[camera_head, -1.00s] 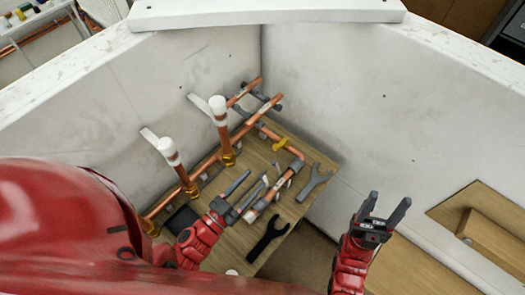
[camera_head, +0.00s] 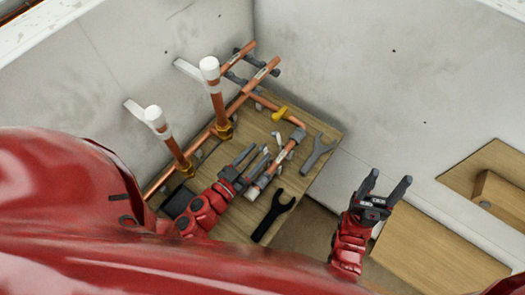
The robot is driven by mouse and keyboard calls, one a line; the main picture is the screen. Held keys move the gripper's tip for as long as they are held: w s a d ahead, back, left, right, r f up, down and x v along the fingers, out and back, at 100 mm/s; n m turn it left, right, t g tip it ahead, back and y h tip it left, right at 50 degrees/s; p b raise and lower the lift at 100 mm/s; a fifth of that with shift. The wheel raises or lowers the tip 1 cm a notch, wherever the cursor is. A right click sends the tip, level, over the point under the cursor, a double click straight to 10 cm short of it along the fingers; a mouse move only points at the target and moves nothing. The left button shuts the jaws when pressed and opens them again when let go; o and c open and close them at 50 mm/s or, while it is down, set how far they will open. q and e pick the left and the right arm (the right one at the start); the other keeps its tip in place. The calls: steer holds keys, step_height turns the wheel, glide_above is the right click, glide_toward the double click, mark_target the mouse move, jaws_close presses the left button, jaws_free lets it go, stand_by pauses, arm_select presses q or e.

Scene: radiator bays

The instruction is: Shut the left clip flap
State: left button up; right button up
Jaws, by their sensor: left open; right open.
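A short copper pipe (camera_head: 283,155) with a grey elbow and a pale lower end lies on the wooden board (camera_head: 235,222). Small pale upright pieces (camera_head: 277,138) stand beside it and look like raised clip flaps; they are too small to tell apart surely. My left gripper (camera_head: 254,158) is open just left of this pipe, its dark fingers pointing up and right towards the pale pieces. I cannot tell if it touches anything. My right gripper (camera_head: 389,179) is open and empty, well right of the board. My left forearm hides the board's lower left.
Two white-capped upright copper pipes (camera_head: 217,98) (camera_head: 170,135) stand on the left. A black wrench (camera_head: 272,215) and a grey wrench (camera_head: 318,153) lie on the board. White walls (camera_head: 345,80) enclose the corner.

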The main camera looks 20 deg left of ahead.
arm_select(q)
steer(key=shift+x, duration=1.55)
steer(key=shift+c, duration=0.2)
jaws_close()
